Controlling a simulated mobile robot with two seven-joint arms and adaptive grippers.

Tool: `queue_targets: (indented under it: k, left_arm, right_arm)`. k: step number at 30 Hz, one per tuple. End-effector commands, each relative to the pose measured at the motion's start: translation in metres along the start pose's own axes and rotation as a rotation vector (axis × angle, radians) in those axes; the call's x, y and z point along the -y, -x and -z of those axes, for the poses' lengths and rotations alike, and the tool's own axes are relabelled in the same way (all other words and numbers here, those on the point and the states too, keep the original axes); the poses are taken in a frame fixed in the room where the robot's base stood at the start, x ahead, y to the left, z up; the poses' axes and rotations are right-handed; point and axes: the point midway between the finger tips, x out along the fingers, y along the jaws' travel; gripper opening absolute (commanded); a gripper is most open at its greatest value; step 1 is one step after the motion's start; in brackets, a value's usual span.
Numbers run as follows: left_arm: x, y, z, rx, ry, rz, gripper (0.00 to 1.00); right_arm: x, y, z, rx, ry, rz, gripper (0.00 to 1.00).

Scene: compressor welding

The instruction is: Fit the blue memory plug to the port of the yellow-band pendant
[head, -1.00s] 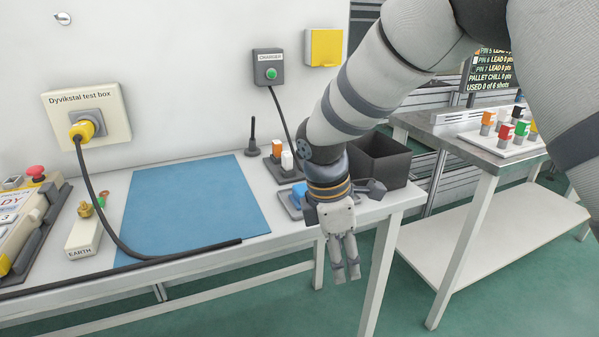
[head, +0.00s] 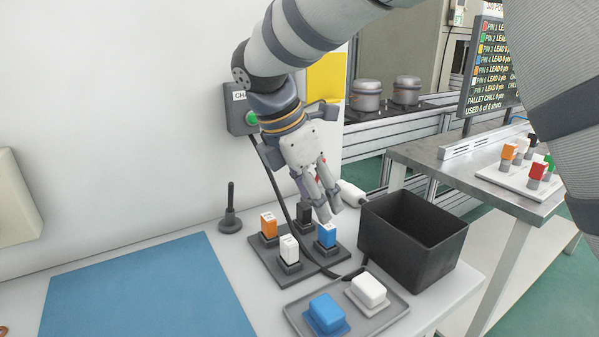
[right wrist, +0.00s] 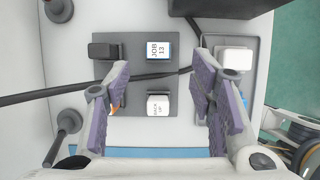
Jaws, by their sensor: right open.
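The blue memory plug (head: 326,235) stands upright in the front right of a dark holder (head: 270,252). In the right wrist view its top (right wrist: 158,50) reads JOB 13. My right gripper (head: 329,208) is open and points down just above and behind the blue plug in the head view. In the right wrist view its fingers (right wrist: 160,72) are spread to either side of the holder's middle, with nothing between them held. My left gripper is not in view. No pendant with a yellow band shows now.
Orange (head: 268,226), white (head: 289,250) and black (head: 305,213) plugs share the holder. A tray (head: 375,325) with blue and white blocks lies in front; an open black bin (head: 400,262) stands right. A cable runs past the holder. A blue mat (head: 140,290) lies clear at left.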

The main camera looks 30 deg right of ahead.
Motion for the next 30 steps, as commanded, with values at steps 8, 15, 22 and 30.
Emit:
queue_targets:
  k: [8,15,22,30]
  left_arm:
    - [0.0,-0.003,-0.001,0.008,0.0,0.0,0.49]
    - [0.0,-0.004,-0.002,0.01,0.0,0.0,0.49]
    - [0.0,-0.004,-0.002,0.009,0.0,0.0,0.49]
    - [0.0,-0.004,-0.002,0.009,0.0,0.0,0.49]
  right_arm:
    - [0.001,-0.066,0.001,-0.001,0.0,0.006,0.5]
    - [0.001,-0.084,0.001,0.0,0.0,0.001,0.5]
    - [0.001,-0.084,0.0,0.0,-0.001,0.0,0.45]
    - [0.0,-0.084,0.001,0.0,-0.001,0.001,0.0]
